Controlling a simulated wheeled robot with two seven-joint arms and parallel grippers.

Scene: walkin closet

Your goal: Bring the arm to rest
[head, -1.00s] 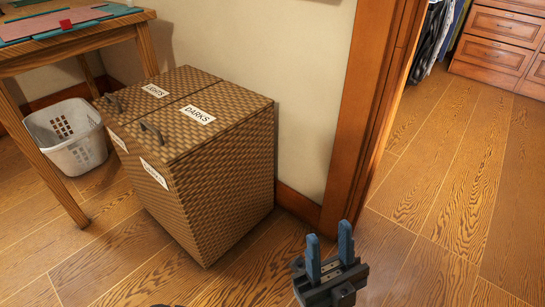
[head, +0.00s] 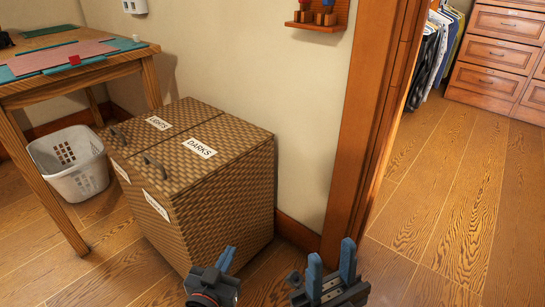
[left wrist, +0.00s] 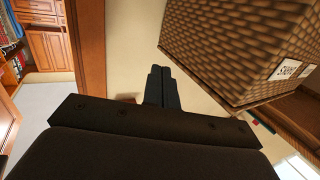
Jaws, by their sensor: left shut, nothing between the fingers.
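My left gripper (head: 226,257) is at the bottom of the head view, in front of the hamper's lower right part. In the left wrist view its two fingers (left wrist: 162,86) lie together with nothing between them. My right gripper (head: 331,268) is to its right, fingers pointing up and spread apart, with nothing between them. The woven hamper (head: 225,205) has closed lids labelled LIGHTS and DARKS. It also shows upside down in the left wrist view (left wrist: 235,45). I cannot tell whether the left gripper touches it.
A wooden table (head: 155,80) and a white laundry basket (head: 75,165) stand at the left. A small wall shelf (head: 316,27) hangs above. A door frame (head: 365,130) is right of the hamper. Open wood floor (head: 440,200) leads to drawers (head: 495,55) and hanging clothes (head: 430,55).

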